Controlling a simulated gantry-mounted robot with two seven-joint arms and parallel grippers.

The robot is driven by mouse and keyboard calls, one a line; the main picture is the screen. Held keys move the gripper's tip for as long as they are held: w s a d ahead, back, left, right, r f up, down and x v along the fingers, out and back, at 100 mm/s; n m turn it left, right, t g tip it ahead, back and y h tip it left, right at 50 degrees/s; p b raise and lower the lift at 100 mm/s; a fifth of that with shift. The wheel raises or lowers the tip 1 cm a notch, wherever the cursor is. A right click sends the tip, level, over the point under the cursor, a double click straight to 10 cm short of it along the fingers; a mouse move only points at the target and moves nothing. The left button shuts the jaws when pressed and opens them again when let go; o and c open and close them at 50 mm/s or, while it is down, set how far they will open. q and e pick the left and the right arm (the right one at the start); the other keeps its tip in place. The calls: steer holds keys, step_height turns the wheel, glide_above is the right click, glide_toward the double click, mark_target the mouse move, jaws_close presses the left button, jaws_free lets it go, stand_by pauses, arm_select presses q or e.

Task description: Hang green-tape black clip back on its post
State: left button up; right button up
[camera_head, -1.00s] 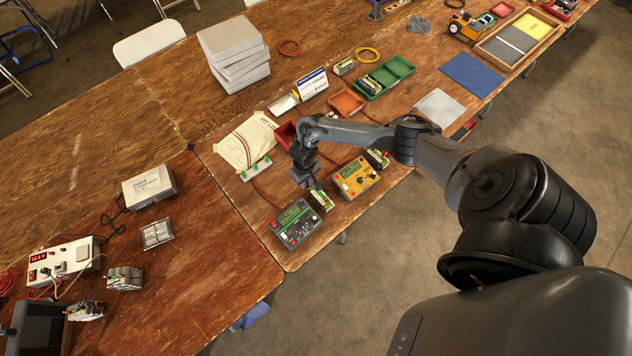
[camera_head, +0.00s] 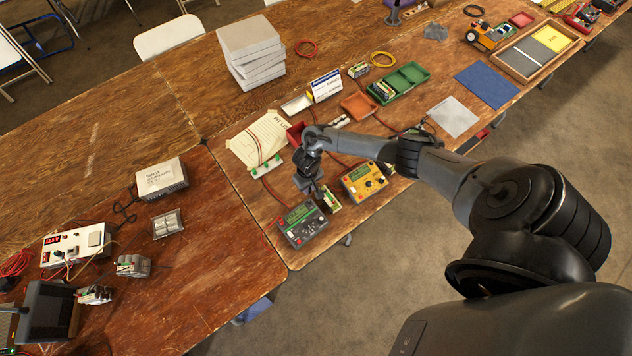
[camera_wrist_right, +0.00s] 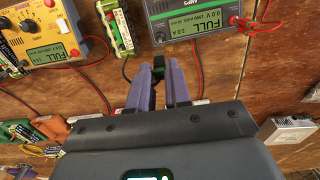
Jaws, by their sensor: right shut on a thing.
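My right gripper (camera_head: 309,189) hangs over the table between the green-faced charger (camera_head: 302,223) and the red bin (camera_head: 296,132). In the right wrist view, its purple fingers (camera_wrist_right: 160,82) are shut on a small black clip (camera_wrist_right: 159,68) with a bit of green on it. The clip is held at the fingertips, near the grey charger's edge in that view; I cannot tell how high above the table. A pale strip with several green-topped posts (camera_head: 266,166) lies left of the gripper, beside a paper sheet. Which post belongs to the clip I cannot tell. My left gripper is out of view.
A yellow charger (camera_head: 364,180) stands right of the gripper, with a small battery pack (camera_head: 331,200) between the two chargers. Red leads cross the table nearby. A paper sheet (camera_head: 258,138) lies behind the strip. The left table's middle is mostly clear.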

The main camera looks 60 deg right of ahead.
steer(key=shift+f+b, duration=0.85)
steer(key=shift+f, duration=0.55)
steer(key=shift+f+b, duration=1.2)
steer(key=shift+f, duration=0.85)
steer(key=shift+f+p, duration=0.15)
steer(key=shift+p, duration=0.15)
stand_by(0.5)
